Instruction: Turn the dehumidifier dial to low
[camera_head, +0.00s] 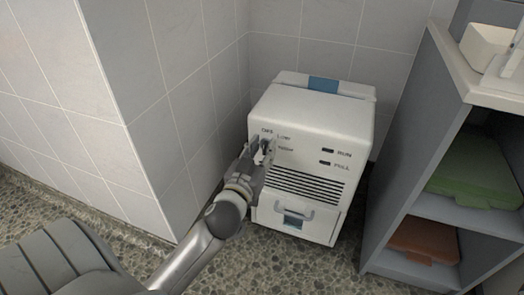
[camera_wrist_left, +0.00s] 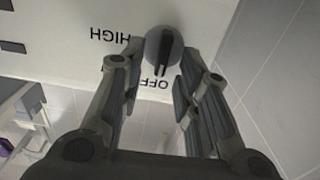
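The white dehumidifier (camera_head: 318,125) stands on the floor in the tiled corner, its front facing me. My left gripper (camera_head: 262,154) is at the upper left of that front, by the dial and its labels. In the left wrist view the round dark dial (camera_wrist_left: 165,50) lies between the tips of my open left gripper (camera_wrist_left: 160,62); whether they touch it, I cannot tell. Its dark pointer ridge is toward the OFF label. The HIGH label (camera_wrist_left: 110,36) is to the left; a label between them is mostly hidden behind a finger. My right gripper is not in view.
RUN and FULL indicators (camera_head: 327,151) are to the right of the dial, above a vent and a handled drawer (camera_head: 297,215). A tiled wall (camera_head: 165,110) is close on the left.

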